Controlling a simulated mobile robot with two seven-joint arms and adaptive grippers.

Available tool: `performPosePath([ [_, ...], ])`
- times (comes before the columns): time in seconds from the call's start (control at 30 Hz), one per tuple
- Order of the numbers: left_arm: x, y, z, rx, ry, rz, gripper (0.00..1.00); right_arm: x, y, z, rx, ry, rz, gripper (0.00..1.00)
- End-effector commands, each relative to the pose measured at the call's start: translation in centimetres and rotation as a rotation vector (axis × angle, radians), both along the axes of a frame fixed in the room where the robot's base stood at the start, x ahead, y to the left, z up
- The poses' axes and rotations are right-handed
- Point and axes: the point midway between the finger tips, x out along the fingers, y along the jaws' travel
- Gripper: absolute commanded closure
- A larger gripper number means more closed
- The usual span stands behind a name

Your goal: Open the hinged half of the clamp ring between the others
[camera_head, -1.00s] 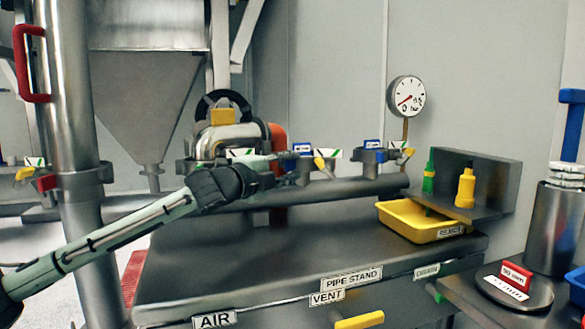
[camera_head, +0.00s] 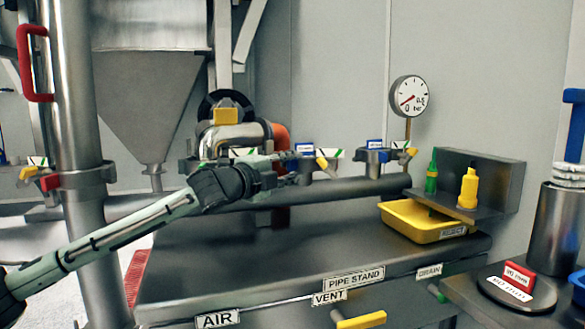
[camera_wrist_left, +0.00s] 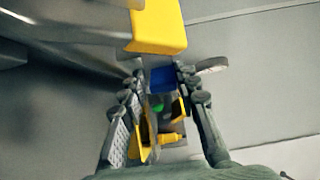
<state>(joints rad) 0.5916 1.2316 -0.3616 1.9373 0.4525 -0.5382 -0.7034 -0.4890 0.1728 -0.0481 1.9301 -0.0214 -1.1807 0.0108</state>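Three clamp rings stand along the dark horizontal pipe. The middle one (camera_head: 306,169) has a blue tag and a yellow lever (camera_head: 322,163); its left side is partly hidden by my gripper. The left ring (camera_head: 190,166) is largely behind my arm, and the right ring (camera_head: 373,156) is clear. My left gripper (camera_head: 289,163) reaches in from the left just beside the middle ring; I cannot tell whether it touches. In the left wrist view its fingers (camera_wrist_left: 160,108) are apart, with yellow parts and a blue patch seen between them. My right gripper does not show.
A yellow block (camera_head: 226,116) sits on the pipework behind my gripper. A yellow tray (camera_head: 412,222) and a shelf with green and yellow bottles (camera_head: 467,189) stand to the right. A gauge (camera_head: 409,96) is above. The bench top (camera_head: 270,262) in front is clear.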

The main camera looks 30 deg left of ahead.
Motion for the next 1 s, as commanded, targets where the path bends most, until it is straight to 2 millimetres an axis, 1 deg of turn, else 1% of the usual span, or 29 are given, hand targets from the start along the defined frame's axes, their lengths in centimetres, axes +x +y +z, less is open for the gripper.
performPosePath([
  [0.03, 0.0, 1.3, 1.0, 0.01, -0.013, 0.028, 0.68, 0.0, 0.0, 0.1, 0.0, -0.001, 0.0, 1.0],
  [0.13, 0.1, 1.2, 1.0, 0.009, -0.014, 0.026, 0.56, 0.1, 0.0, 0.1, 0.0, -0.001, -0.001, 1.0],
  [0.17, 0.1, 1.2, 1.0, 0.008, -0.014, 0.025, 0.55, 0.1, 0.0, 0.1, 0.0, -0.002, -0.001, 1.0],
  [0.53, 0.1, 0.7, 0.5, 0.004, -0.008, 0.014, 0.55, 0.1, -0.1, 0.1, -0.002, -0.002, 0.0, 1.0],
  [0.67, -0.3, 0.7, 0.4, 0.004, -0.006, 0.014, 0.55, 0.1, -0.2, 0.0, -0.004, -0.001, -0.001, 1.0],
  [0.77, -1.1, 0.9, 0.3, 0.005, -0.004, 0.015, 0.55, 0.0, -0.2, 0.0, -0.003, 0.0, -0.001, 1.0],
  [0.9, -2.7, 0.8, 0.2, 0.008, -0.003, 0.013, 0.55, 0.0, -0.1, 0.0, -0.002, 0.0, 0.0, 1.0],
  [1.0, -3.5, 1.2, 0.1, 0.005, -0.001, 0.019, 0.55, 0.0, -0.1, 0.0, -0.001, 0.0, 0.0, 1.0],
])
